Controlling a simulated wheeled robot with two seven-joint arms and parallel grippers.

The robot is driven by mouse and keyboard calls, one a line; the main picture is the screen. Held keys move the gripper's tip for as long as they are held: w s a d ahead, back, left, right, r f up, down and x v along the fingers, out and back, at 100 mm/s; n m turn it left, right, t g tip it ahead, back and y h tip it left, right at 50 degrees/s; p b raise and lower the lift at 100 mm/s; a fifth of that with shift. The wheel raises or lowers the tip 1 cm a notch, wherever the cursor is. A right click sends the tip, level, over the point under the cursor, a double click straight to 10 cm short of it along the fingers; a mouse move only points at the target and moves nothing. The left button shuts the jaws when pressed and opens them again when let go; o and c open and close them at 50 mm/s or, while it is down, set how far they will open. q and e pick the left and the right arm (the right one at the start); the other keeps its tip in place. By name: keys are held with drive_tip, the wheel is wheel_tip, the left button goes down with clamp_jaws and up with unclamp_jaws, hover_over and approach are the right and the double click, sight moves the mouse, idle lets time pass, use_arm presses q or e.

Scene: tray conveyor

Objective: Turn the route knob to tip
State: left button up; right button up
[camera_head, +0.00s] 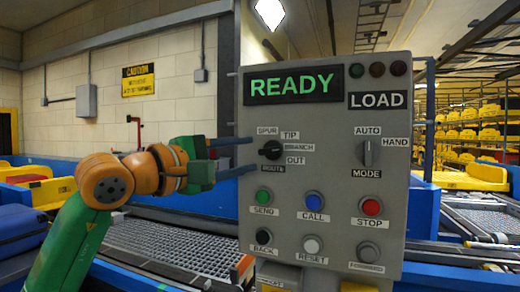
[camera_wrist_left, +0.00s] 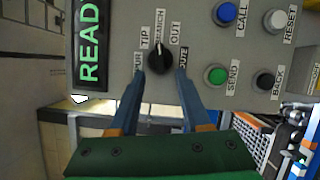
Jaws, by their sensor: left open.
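The black route knob (camera_head: 271,149) is on the grey control panel, with the labels SPUR, TIP, BRANCH and OUT around it and ROUTE below. It also shows in the left wrist view (camera_wrist_left: 160,59), where its pale pointer mark appears to face BRANCH. The TIP label (camera_head: 290,135) is above and right of the knob in the head view. My left gripper (camera_head: 248,155) is open and empty, its blue fingers reaching toward the panel. In the left wrist view its fingertips (camera_wrist_left: 161,75) lie on either side of the knob, seemingly just short of it. My right gripper is out of view.
The panel's mode knob (camera_head: 369,153) sits to the right. Below the route knob are the green SEND button (camera_head: 264,196), blue CALL button (camera_head: 313,201) and red STOP button (camera_head: 371,206). The display (camera_head: 291,85) reads READY.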

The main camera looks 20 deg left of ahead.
sight(267, 152)
use_arm(q)
drive_tip(key=p+x, duration=0.1)
drive_tip(key=x, duration=0.4)
drive_tip(key=shift+d+p, duration=0.25)
drive_tip(key=shift+p, duration=0.1)
drive_tip(key=shift+s+a, duration=0.1)
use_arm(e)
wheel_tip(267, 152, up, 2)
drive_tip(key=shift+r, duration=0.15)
use_arm(q)
clamp_jaws()
drive_tip(key=shift+f, duration=0.1)
